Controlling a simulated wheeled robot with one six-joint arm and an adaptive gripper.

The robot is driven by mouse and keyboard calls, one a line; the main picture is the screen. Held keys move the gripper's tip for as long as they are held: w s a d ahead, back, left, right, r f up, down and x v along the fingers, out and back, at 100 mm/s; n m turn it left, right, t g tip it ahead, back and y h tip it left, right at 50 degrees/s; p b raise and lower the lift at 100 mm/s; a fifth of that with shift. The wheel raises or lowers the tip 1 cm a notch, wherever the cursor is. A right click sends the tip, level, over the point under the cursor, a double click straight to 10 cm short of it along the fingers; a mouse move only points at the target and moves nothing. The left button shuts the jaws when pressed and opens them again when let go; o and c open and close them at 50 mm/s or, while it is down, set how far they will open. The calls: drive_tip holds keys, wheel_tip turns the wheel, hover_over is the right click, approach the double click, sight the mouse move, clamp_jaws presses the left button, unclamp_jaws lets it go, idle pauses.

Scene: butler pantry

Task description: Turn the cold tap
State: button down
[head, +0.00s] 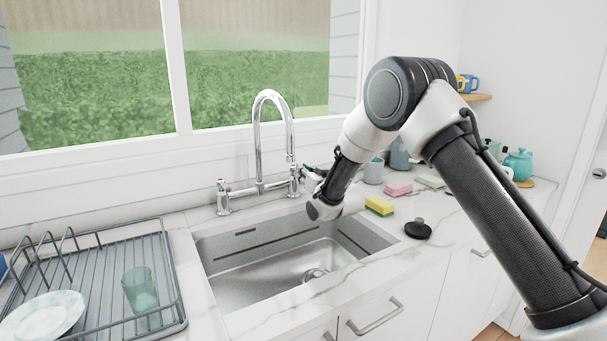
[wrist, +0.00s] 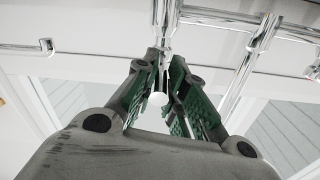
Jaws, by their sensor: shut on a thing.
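A chrome mixer with a tall curved spout (head: 258,135) stands behind the sink. It has a tap at each side, the left tap (head: 223,197) and the right tap (head: 294,181). My gripper (head: 312,177) is at the right tap, partly hidden behind my wrist. In the wrist view my gripper's green-padded fingers (wrist: 167,75) are closed around the tap's lever, whose pale round end (wrist: 157,98) shows between them. I cannot read any hot or cold mark.
The steel sink (head: 225,274) lies below my wrist. A dish rack (head: 178,290) with a plate (head: 42,317) and a glass (head: 140,290) is at the left. A yellow-green sponge (head: 379,205), a black stopper (head: 418,229) and a pink sponge (head: 398,189) lie right of the sink.

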drive_tip(key=shift+w+d+r+n+g+y, duration=0.1)
drive_tip(key=shift+w+d+n+g+y, duration=0.2)
drive_tip(key=shift+n+g+y, duration=0.4)
drive_tip(key=shift+w+d+n+g+y, duration=0.3)
drive_tip(key=shift+n+g+y, duration=0.4)
drive_tip(key=shift+y, duration=0.15)
drive_tip(key=shift+w+d+r+n+g+y, duration=0.1)
drive_tip(key=shift+w+d+n+g+y, duration=0.2)
drive_tip(key=shift+n+g+y, duration=0.4)
drive_tip(key=c, duration=1.5)
unclamp_jaws()
drive_tip(key=shift+o, duration=0.2)
drive_tip(key=shift+f, duration=0.1)
